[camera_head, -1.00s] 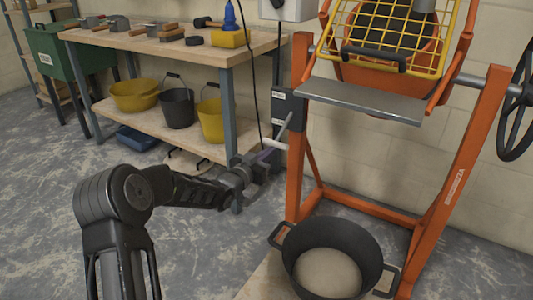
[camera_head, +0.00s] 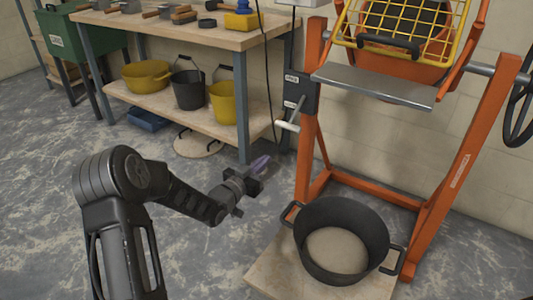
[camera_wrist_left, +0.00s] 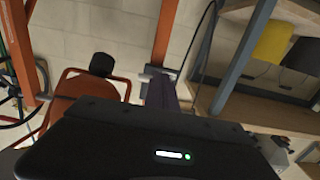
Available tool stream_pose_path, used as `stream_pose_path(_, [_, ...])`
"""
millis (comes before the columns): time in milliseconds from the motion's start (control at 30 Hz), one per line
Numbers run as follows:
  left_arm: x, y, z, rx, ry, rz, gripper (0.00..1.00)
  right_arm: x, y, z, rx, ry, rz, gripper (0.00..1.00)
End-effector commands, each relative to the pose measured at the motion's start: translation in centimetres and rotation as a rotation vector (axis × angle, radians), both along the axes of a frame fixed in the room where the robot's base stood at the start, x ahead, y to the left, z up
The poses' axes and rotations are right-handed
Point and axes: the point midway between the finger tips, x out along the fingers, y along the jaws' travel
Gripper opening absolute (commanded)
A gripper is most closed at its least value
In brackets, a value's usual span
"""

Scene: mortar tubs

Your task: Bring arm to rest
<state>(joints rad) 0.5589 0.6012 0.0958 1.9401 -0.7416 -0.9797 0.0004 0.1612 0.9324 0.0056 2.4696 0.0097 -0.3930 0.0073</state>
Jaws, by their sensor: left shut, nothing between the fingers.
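My left arm (camera_head: 140,205) comes in from the lower left in the head view. Its gripper (camera_head: 262,164) is shut and empty. It hovers over open floor, left of the orange mixer stand and below a small lever with a pale grip (camera_head: 287,126), with a visible gap between them. In the left wrist view the gripper's dark fingers (camera_wrist_left: 160,92) are close together with nothing held. My right gripper is not in view.
The orange mixer stand (camera_head: 464,165) carries a yellow grille (camera_head: 405,25). A black tub (camera_head: 345,268) sits on a board (camera_head: 268,275) at its foot. A workbench (camera_head: 240,38) with tools and several buckets stands at the back left. Grey floor around my gripper is clear.

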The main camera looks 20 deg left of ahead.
Motion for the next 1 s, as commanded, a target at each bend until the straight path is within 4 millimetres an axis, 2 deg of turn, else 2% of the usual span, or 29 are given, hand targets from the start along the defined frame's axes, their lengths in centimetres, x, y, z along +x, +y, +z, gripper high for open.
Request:
stream_pose_path(467, [0.0, 0.1, 0.0, 0.000, 0.001, 0.001, 0.00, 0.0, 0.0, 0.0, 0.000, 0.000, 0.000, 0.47])
stream_pose_path(600, [-0.1, 0.4, -1.2, -0.009, 0.050, 0.020, 0.00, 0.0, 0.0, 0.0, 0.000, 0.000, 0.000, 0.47])
stream_pose_path(667, [-0.6, 0.6, -2.7, -0.031, 0.102, 0.044, 0.00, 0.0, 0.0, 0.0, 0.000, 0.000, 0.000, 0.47])
stream_pose_path(767, [-2.2, 0.4, -6.7, -0.089, 0.230, 0.087, 0.00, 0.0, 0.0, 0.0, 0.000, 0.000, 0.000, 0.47])
stream_pose_path(800, [-3.1, -0.1, -8.8, -0.118, 0.294, 0.103, 0.00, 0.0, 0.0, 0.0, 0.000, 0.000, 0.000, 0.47])
stream_pose_path(867, [-4.9, -1.6, -12.1, -0.166, 0.401, 0.119, 0.00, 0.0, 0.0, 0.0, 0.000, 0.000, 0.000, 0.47])
stream_pose_path(967, [-9.0, -5.2, -17.8, -0.247, 0.601, 0.133, 0.00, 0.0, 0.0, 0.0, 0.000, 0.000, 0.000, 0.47])
stream_pose_path(1000, [-10.9, -6.9, -19.9, -0.275, 0.681, 0.134, 0.00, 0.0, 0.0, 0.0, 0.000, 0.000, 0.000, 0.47])
